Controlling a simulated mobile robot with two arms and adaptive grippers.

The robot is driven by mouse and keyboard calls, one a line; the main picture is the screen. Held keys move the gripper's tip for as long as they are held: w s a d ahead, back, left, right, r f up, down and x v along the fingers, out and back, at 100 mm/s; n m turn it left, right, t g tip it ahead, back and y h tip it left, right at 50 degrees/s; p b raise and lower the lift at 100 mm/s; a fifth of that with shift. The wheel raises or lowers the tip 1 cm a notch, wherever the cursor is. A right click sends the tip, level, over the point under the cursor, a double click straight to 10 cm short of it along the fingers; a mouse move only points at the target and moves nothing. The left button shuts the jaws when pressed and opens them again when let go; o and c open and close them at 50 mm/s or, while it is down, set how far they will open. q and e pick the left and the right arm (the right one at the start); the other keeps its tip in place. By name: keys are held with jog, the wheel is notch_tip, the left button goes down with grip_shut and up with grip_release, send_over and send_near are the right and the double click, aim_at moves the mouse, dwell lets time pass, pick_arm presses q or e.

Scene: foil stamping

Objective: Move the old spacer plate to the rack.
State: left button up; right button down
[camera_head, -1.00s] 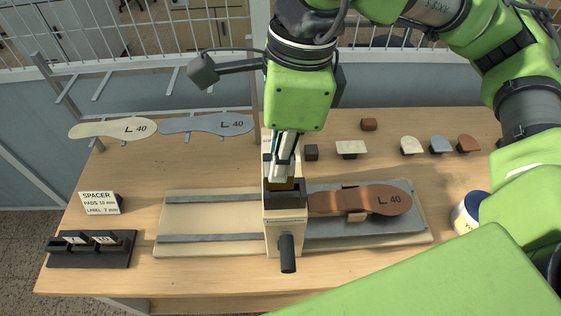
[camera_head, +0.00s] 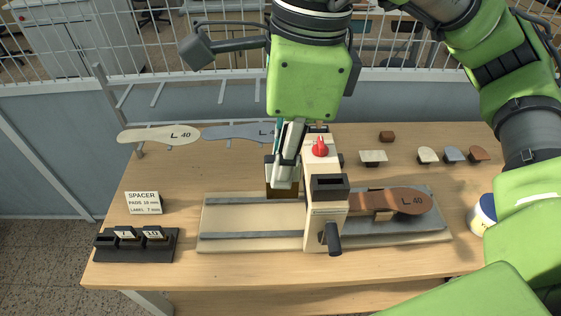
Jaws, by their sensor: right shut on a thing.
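My right gripper (camera_head: 283,186) is shut on the old spacer plate (camera_head: 282,193), which shows as a dark and brown edge under the fingertips. It holds the plate just left of the press (camera_head: 325,225); most of the plate is hidden by the fingers. The press has a dark slot (camera_head: 330,184) on top, and no plate shows in it. The black rack (camera_head: 137,248) stands at the table's front left. Two labelled plates (camera_head: 154,233) stand in its middle and right places; its left end looks empty. My left gripper is not in view.
A spacer sign (camera_head: 144,203) stands behind the rack. A brown sole (camera_head: 402,200) lies on the press bed at the right. Pale and blue-grey soles (camera_head: 158,134) hang at the back left. The table between rack and press bed (camera_head: 250,215) is clear.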

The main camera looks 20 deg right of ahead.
jog(key=shift+r, duration=0.1)
jog(key=shift+a+r, duration=0.15)
jog(key=shift+r, duration=0.15)
jog(key=shift+r+p, duration=0.45)
jog(key=shift+p, duration=0.05)
jog(key=shift+r+p, duration=1)
jog(key=shift+r, duration=0.7)
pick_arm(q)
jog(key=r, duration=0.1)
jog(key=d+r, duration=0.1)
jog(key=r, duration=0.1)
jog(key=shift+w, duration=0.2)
pick_arm(e)
jog(key=shift+f, duration=0.1)
